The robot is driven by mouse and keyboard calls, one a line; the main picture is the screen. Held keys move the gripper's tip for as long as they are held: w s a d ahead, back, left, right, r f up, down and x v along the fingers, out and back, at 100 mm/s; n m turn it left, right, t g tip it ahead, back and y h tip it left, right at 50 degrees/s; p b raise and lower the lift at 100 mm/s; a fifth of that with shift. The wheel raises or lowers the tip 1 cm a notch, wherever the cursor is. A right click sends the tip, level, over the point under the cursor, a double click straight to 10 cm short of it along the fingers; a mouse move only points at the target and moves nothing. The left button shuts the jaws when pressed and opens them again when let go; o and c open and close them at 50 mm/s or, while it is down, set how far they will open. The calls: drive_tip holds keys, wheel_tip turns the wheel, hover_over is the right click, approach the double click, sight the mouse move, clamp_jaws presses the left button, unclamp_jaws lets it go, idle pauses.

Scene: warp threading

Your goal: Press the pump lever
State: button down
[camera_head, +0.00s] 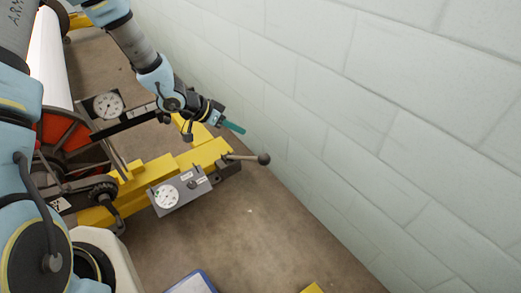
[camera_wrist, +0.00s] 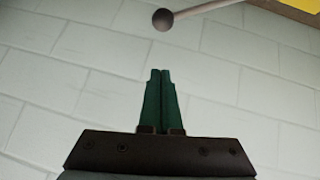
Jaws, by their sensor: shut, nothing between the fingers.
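The pump lever (camera_head: 246,158) is a thin grey rod with a dark ball knob (camera_head: 264,159), sticking out to the right from the end of the yellow machine (camera_head: 205,153). In the wrist view the lever (camera_wrist: 205,8) and its ball knob (camera_wrist: 162,19) show at the top, apart from my fingertips. My gripper (camera_head: 238,129) has teal fingers and is above and left of the knob in the head view, not touching it. In the wrist view my gripper (camera_wrist: 160,75) has its fingers together with nothing between them.
A pale block wall (camera_head: 380,110) runs close along the right. A grey box with a round gauge (camera_head: 166,196) sits on the machine's front side. Another gauge (camera_head: 108,105) stands farther back. The brown floor (camera_head: 240,235) in front is mostly clear, with a blue-edged sheet (camera_head: 192,283) at the bottom.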

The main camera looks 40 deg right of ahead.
hover_over(266, 154)
drive_tip(key=w+a, duration=0.2)
wheel_tip(266, 154, down, 7)
drive_tip(key=shift+s+a+f, duration=0.1)
drive_tip(key=shift+s+f, duration=0.05)
drive_tip(key=shift+f, duration=0.5)
drive_tip(key=shift+s+a+f, duration=0.1)
drive_tip(key=shift+s+f, duration=0.05)
drive_tip(key=shift+f, duration=0.45)
drive_tip(key=shift+s+f, duration=0.1)
drive_tip(key=shift+f, duration=0.7)
drive_tip(key=shift+s+f, duration=0.1)
